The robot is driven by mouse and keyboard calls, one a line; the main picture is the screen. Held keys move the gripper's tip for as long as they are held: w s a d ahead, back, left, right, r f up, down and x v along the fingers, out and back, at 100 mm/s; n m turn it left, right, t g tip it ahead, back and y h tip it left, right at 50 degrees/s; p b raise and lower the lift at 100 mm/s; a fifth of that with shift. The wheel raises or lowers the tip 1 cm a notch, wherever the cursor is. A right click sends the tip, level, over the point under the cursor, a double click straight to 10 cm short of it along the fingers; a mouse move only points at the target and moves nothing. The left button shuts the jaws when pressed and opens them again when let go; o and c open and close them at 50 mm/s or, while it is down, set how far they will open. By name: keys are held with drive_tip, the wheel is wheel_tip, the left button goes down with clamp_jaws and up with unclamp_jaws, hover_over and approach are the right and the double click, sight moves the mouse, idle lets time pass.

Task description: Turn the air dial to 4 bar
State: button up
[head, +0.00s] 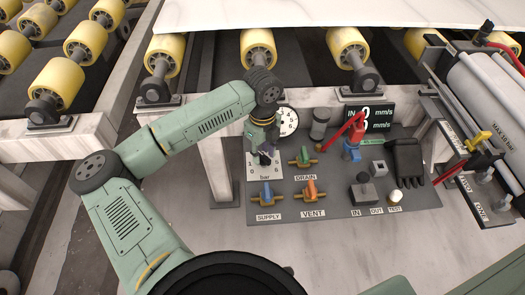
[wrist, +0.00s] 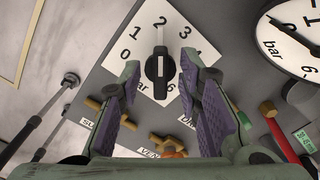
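The air dial is a black knob (wrist: 158,68) with a white pointer line, on a white plate (wrist: 112,62) marked in bar. In the wrist view the pointer stands straight up, about at the 2; the 3 and 4 lie clockwise to its right. My gripper (wrist: 160,72) is open, one purple-padded finger either side of the knob, with visible gaps. The fingers hide part of the lower scale. In the head view my gripper (head: 264,153) points down over the dial plate (head: 278,169) and largely hides the knob.
A round gauge (head: 288,121) stands just behind the dial; its needle is hard to read. The green DRAIN valve (head: 304,157), blue SUPPLY valve (head: 266,195) and orange VENT valve (head: 310,190) sit close by. A red-handled lever (head: 352,140) and display (head: 378,116) are further right.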

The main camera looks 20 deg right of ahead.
drive_tip(key=shift+f, duration=0.35)
drive_tip(key=shift+c, duration=0.4)
clamp_jaws()
